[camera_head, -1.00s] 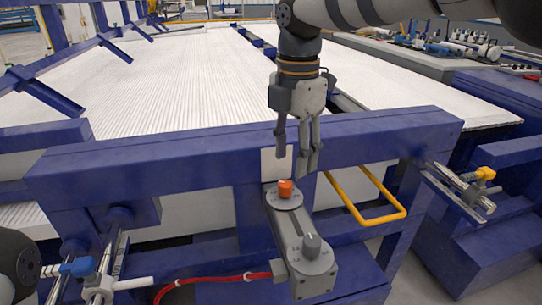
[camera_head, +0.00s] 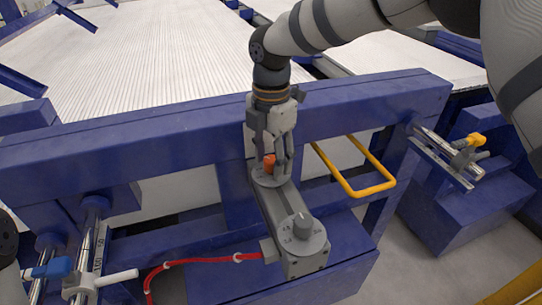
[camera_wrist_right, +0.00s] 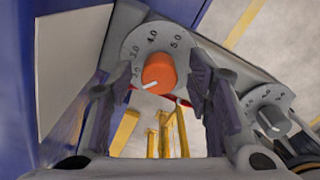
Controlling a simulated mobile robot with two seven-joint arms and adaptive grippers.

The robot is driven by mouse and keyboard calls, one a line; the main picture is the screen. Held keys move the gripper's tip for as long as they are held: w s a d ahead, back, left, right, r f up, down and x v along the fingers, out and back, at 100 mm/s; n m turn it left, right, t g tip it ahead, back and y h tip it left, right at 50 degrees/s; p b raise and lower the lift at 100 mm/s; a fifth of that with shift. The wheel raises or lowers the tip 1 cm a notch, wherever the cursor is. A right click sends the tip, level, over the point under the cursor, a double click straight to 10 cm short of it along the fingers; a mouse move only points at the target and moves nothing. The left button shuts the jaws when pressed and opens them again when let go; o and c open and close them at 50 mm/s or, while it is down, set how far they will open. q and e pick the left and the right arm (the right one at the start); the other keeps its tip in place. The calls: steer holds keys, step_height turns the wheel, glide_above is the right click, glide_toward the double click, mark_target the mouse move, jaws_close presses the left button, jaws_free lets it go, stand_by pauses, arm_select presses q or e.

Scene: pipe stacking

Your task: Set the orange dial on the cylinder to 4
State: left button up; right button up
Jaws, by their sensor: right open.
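The orange dial (camera_head: 269,161) sits on the round plate at the far end of the grey cylinder (camera_head: 270,205). My right gripper (camera_head: 273,158) points down over it, its fingers open on either side of the dial. In the right wrist view the orange dial (camera_wrist_right: 159,70) stands between the two spread fingers, with a visible gap to each. Its white mark points to the lower left, and the 4.0 label is at the top of the scale. A second, grey dial (camera_head: 302,228) is at the cylinder's near end. My left gripper is not in view.
A blue beam (camera_head: 360,107) runs close behind the cylinder. A yellow handle (camera_head: 372,190) is to the right, and a red cable (camera_head: 200,261) leaves the cylinder's near end to the left. A valve with a blue handle (camera_head: 50,269) is at lower left.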

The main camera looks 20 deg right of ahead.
jaws_close()
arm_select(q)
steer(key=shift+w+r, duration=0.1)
arm_select(e)
steer(key=m, duration=0.2)
steer(key=shift+r+m+p, duration=0.15)
steer(key=shift+m+p, duration=0.2)
steer(key=shift+m, duration=0.05)
steer(key=m, duration=0.3)
steer(key=shift+m+p, duration=0.3)
steer(key=m, duration=1)
steer(key=shift+p, duration=0.3)
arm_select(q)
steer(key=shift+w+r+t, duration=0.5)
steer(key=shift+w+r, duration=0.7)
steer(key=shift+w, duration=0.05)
arm_select(e)
steer(key=shift+f+m, duration=0.2)
steer(key=shift+m, duration=1.6)
